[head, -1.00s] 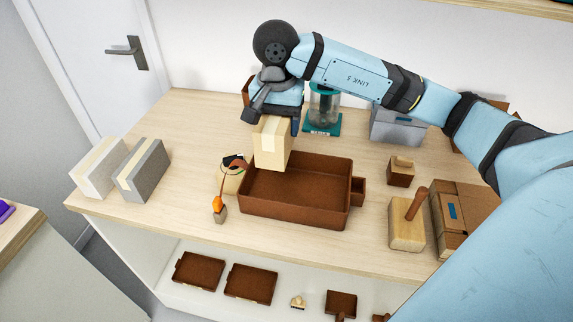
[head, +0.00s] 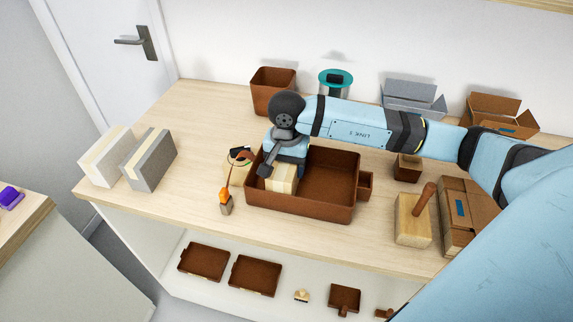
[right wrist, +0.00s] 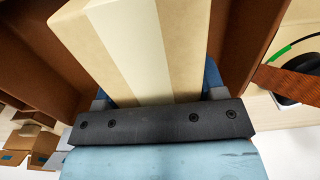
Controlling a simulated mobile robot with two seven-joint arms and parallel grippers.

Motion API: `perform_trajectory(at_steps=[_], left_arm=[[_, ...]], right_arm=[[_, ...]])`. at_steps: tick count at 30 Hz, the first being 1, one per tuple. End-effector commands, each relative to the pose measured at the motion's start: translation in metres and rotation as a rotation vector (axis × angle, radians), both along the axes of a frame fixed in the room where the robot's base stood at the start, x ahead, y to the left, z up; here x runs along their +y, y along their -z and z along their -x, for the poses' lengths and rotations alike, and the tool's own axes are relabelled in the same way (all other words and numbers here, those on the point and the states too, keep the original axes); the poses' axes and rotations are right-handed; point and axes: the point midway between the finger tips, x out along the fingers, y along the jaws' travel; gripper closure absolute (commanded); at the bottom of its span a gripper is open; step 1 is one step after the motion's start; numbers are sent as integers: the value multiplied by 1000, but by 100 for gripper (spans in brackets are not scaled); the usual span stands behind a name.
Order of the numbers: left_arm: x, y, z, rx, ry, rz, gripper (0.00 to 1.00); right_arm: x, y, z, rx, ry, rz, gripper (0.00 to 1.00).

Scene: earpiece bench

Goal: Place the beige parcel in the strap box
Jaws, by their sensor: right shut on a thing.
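The beige parcel (head: 281,183), a box with a pale tape stripe, is in the left end of the large open brown box (head: 335,208) at the middle of the bench. I take this as the strap box, but no label shows. My right gripper (head: 284,172) is shut on the parcel from above. In the right wrist view the parcel (right wrist: 150,45) fills the space between the fingers, with brown walls on both sides. Whether its underside touches the box floor is hidden. My left gripper is not in view.
A headset (head: 240,165) and an orange-tipped item (head: 225,200) stand just left of the brown box. Grey and white boxes (head: 149,160) are further left. A wooden block with a handle (head: 413,220) and cartons (head: 462,215) stand right. A tall brown bin (head: 272,92) is behind.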

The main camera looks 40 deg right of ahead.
Motion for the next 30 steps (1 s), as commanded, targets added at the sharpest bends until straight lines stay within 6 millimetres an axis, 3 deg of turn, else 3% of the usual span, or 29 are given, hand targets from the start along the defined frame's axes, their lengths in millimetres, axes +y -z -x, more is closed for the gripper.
perform_trajectory(at_steps=[8,9,12,23,30], left_arm=[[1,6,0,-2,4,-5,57],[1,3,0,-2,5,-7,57],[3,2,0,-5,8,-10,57],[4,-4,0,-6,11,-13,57],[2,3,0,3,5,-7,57]], right_arm=[[0,4,0,-1,0,0,66],[0,2,0,-1,0,-1,27],[0,2,0,-1,0,-1,11],[0,-5,0,-1,0,-1,11],[0,-50,-1,-6,-1,0,11]])
